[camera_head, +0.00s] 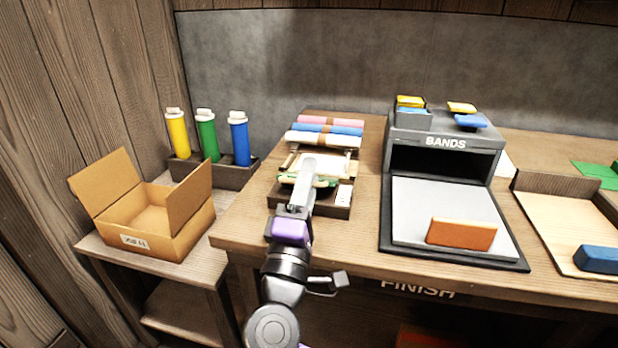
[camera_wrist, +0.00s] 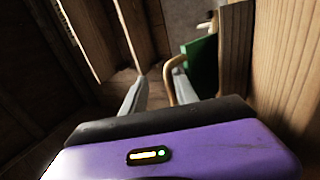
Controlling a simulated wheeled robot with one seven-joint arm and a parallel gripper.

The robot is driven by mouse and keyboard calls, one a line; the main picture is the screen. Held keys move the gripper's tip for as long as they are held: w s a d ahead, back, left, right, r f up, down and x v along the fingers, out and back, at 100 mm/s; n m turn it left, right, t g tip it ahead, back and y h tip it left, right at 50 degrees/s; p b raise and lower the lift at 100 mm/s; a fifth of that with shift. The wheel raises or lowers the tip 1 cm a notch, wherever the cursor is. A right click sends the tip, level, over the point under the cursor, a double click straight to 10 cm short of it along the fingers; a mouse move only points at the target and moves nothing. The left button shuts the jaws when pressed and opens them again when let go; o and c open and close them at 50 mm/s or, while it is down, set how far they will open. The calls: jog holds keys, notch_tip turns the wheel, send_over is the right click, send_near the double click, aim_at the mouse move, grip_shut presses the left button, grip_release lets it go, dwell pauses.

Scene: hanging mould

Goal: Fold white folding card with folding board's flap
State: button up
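My gripper (camera_head: 308,168) reaches over the dark tray on the middle of the bench. In the wrist view its two grey fingers (camera_wrist: 160,88) are apart, with a curved tan rod (camera_wrist: 170,72) between them near the right finger; I cannot tell whether they touch. A pale wooden board (camera_head: 552,222) with a raised brown back panel (camera_head: 557,186) lies at the right; it may be the folding board, but I cannot identify its flap. A small white piece (camera_head: 505,164) shows behind it, partly hidden; I cannot tell whether it is the folding card.
The dark tray (camera_head: 336,211) holds a wooden frame and something green. Rolled cloths (camera_head: 325,130) lie behind it. The BANDS box (camera_head: 445,143) and grey pad (camera_head: 408,220) with an orange block (camera_head: 461,234) stand right. A cardboard box (camera_head: 150,240) and bottles (camera_head: 207,137) are left. A blue block (camera_head: 600,259) lies on the pale board.

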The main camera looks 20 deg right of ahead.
jog(key=v, duration=0.7)
jog(key=shift+s+f, duration=0.1)
dwell(0.8)
